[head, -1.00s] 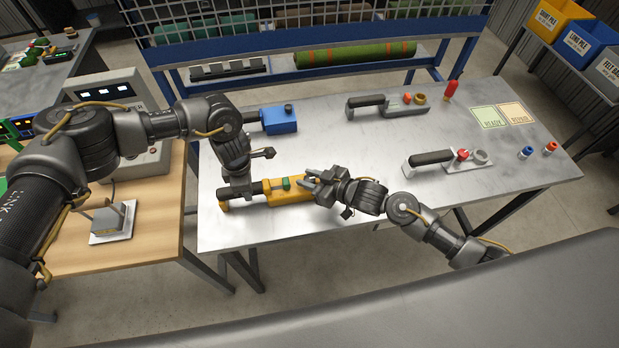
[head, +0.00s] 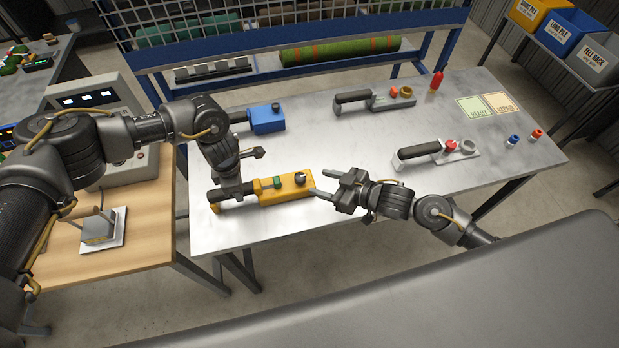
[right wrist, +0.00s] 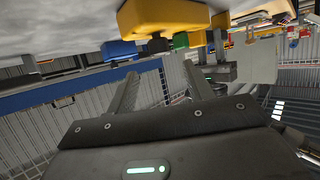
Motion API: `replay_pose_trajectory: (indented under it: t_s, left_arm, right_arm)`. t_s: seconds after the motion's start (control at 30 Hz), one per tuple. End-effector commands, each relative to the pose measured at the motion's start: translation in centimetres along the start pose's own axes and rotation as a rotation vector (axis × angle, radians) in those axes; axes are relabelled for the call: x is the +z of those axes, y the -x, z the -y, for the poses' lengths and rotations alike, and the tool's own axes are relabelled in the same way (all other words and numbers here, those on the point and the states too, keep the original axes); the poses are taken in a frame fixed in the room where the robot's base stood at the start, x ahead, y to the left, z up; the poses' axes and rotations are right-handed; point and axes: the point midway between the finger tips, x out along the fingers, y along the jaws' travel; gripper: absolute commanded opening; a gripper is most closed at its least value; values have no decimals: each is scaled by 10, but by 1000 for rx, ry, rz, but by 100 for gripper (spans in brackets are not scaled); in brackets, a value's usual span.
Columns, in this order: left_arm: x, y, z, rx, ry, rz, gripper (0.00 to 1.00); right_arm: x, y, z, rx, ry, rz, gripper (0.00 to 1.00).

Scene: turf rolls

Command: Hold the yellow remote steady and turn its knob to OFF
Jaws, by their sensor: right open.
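The yellow remote (head: 290,190) lies on the metal table with its black handle (head: 222,193) to the left. A green button (head: 277,182) is on its top, and the knob (head: 300,178) is near its right end. The knob's setting is too small to read. My left gripper (head: 232,193) points down at the handle; its fingertips are hidden, so I cannot tell whether it grips. My right gripper (head: 318,182) is open and empty, just right of the remote and apart from the knob. In the right wrist view the yellow body (right wrist: 160,15) is beyond the spread fingers.
A blue remote (head: 267,119) lies behind the yellow one. Two grey handled tools (head: 385,101) (head: 460,152) lie further right. A red bottle (head: 436,81), READY card (head: 475,108) and REPAIR card (head: 505,103) are at the back right.

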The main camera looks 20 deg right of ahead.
Motion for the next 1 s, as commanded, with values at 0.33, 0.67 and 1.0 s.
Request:
replay_pose_trajectory:
  t_s: [0.33, 0.67, 1.0]
  left_arm:
    - [0, -2, 1, -2, 0, -1, 0]
    - [0, -2, 1, -2, 0, -2, 0]
    - [0, -1, 0, 0, 0, -1, 56]
  right_arm:
    - [0, 33, 0, 0, 0, -1, 52]
    - [0, 33, 0, 0, 0, -2, 52]
    - [0, 33, 0, 0, 0, -2, 52]
